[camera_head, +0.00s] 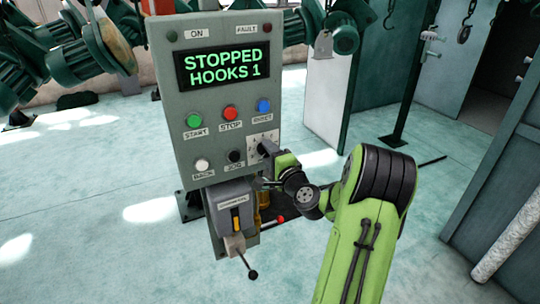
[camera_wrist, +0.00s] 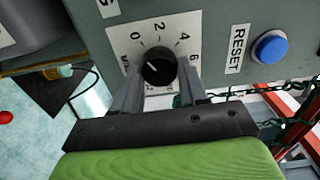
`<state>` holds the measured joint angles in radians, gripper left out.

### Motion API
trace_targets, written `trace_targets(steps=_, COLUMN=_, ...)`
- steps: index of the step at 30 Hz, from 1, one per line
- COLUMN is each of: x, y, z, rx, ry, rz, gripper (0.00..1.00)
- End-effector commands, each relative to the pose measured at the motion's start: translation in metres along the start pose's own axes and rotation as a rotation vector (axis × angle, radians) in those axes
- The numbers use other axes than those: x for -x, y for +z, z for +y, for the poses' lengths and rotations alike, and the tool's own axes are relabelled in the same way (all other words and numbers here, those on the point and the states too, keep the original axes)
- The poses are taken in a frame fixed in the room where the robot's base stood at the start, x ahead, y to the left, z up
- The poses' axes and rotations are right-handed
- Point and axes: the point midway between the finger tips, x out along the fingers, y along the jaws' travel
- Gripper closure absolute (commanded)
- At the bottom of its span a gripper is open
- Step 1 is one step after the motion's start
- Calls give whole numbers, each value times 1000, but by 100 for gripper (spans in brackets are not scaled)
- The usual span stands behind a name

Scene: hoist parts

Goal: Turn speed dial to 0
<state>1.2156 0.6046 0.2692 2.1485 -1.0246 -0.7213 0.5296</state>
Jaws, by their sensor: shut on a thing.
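The speed dial is a round black knob (camera_wrist: 157,66) on a white scale plate (camera_wrist: 130,28) marked 0, 2, 4, 6 and more. In the wrist view, its short white mark points to the upper left, a little below the 0; the exact reading is hard to tell. My gripper (camera_wrist: 160,80) has one grey finger on each side of the knob and is shut on it. The fingers hide the lower part of the plate. In the head view, my gripper (camera_head: 270,150) reaches the dial from the right, at the lower right of the grey control panel (camera_head: 165,90).
The panel screen (camera_head: 222,69) reads STOPPED HOOKS 1. The blue RESET button (camera_wrist: 270,47) is close to the dial. Red STOP (camera_head: 230,112) and green START (camera_head: 194,121) buttons are nearby. A lever (camera_head: 240,256) sticks out below. The floor to the right is open.

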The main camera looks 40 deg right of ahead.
Motion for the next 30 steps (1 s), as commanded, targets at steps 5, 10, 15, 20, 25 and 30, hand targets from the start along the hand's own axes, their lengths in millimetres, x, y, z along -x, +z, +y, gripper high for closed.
trace_targets(steps=5, x=0, y=0, z=1, rx=1, ry=2, rz=-1, gripper=51)
trace_targets(steps=10, x=0, y=0, z=0, rx=0, ry=1, rz=-1, gripper=33)
trace_targets(steps=15, x=0, y=0, z=0, rx=-1, ry=1, rz=0, gripper=33)
trace_targets(steps=20, x=11, y=-1, z=2, rx=-2, ry=3, rz=3, gripper=33)
trace_targets(steps=25, x=54, y=-2, z=5, rx=-2, ry=3, rz=8, gripper=33)
trace_targets(steps=30, x=104, y=-2, z=5, rx=-1, ry=3, rz=9, gripper=33)
